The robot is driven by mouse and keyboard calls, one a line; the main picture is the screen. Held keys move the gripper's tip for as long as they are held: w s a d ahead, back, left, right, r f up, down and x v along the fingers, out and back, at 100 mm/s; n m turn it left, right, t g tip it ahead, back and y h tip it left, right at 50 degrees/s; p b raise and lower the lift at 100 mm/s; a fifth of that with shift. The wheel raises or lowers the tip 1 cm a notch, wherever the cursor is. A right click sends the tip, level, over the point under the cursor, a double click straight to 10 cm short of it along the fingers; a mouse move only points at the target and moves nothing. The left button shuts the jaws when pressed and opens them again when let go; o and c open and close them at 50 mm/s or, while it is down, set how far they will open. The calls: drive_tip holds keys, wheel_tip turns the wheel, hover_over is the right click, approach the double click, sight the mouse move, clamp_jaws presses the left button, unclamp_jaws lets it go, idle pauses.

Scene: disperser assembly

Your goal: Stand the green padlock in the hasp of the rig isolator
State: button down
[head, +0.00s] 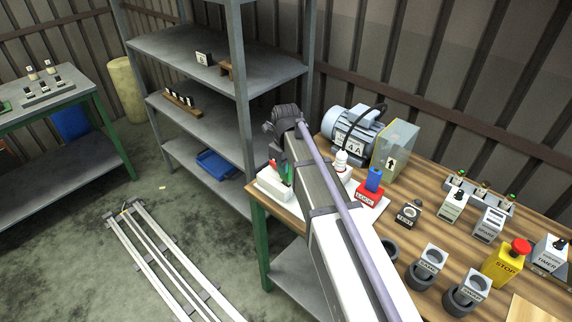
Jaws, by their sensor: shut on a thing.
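My gripper (284,158) points down at the back left of the wooden bench, largely hidden by my own arm. It is shut on the green padlock (287,174), a small green patch beside my arm. The padlock is at a white block (271,186) near the bench's left edge; I cannot tell whether it touches it. A small red piece (273,163) shows just left of the fingers. A red block with a white label (367,197) stands right of my arm with a blue piece (374,178) upright on it. I cannot tell for sure which thing is the rig isolator.
Several labelled blocks, dark rings and a yellow stop box (504,262) fill the bench's right. Grey shelves (200,52) stand left; floor rails (165,262) lie below.

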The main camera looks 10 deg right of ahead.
drive_tip(key=shift+f+b, duration=1.05)
drive_tip(key=shift+f, duration=0.1)
drive_tip(key=c, duration=0.9)
unclamp_jaws()
drive_tip(key=shift+r, duration=0.15)
wheel_tip(320, 180, up, 11)
drive_tip(key=p, duration=1.1)
drive_tip(key=shift+f, duration=0.2)
